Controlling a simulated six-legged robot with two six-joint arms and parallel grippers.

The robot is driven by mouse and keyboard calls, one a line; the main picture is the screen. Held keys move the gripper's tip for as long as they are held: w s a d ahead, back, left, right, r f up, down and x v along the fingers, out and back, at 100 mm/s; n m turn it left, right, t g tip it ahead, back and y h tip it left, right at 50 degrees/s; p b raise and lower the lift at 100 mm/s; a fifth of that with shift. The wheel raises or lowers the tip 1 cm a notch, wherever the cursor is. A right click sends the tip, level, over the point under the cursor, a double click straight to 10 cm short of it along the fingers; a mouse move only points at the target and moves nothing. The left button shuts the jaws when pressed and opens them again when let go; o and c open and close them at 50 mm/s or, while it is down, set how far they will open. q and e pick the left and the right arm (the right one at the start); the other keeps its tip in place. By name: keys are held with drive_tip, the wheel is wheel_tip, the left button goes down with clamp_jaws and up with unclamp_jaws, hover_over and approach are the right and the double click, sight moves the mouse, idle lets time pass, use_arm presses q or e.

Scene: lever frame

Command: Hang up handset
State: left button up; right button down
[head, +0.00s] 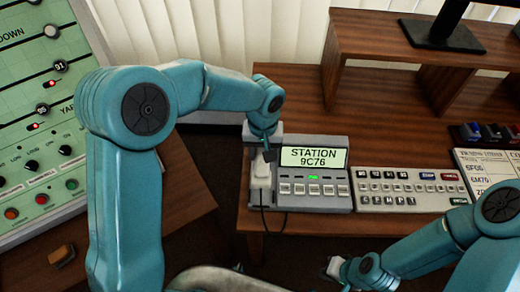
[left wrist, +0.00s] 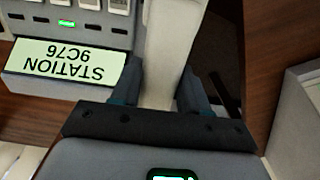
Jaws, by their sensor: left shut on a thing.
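The white handset (head: 262,178) is upright at the left side of the grey phone unit (head: 313,202), whose lit display reads "STATION 9C76". A dark cord runs down from the handset. My left gripper (head: 264,152) is shut on the handset from above. In the left wrist view, the handset (left wrist: 172,45) runs between the two fingers (left wrist: 160,88). I cannot tell whether it touches its rest, as the gripper and handset cover that spot. My right gripper (head: 333,268) is low in the head view, apart from the phone; its jaws are too small to judge.
A beige keypad panel (head: 410,202) stands to the right of the phone unit on the brown desk (head: 290,85). A raised shelf (head: 400,40) with a monitor stand is behind. A green lever panel (head: 40,150) is at left. Desk space behind the phone is clear.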

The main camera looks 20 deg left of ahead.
use_arm(q)
drive_tip(key=shift+s+d+f, duration=0.1)
drive_tip(key=shift+f, duration=0.15)
wheel_tip(320, 180, down, 7)
drive_tip(key=b, duration=0.4)
drive_tip(key=shift+b, duration=0.35)
drive_tip(key=shift+f+b, duration=0.4)
drive_tip(key=shift+b, duration=0.05)
drive_tip(key=shift+f+b, duration=0.2)
drive_tip(key=shift+b, duration=0.1)
drive_tip(key=o, duration=1.2)
drive_tip(key=shift+o, duration=0.2)
